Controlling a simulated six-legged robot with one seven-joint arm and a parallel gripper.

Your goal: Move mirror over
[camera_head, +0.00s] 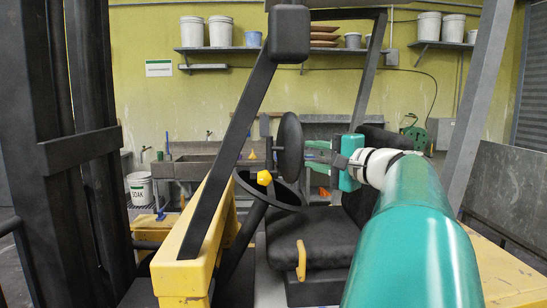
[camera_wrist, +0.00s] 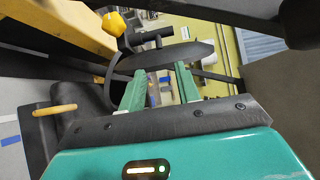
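The mirror (camera_head: 290,143) is a dark oval disc beside a dark post of the forklift, above the steering wheel. In the wrist view the mirror (camera_wrist: 165,56) shows as a dark, thin shape across the fingertips. My gripper (camera_head: 313,151) is just right of the mirror, its fingers pointing at it. In the wrist view my gripper (camera_wrist: 160,73) has its two green fingers apart with a clear gap between them. The fingertips are at or very close to the mirror's near side; I cannot tell whether they touch.
The steering wheel (camera_head: 270,193) with a yellow knob (camera_head: 264,178) is below the mirror. A black seat (camera_head: 312,235) and a yellow lever (camera_head: 301,260) are lower. The slanted dark post (camera_head: 235,150) stands left. Pails (camera_head: 192,32) sit on wall shelves behind.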

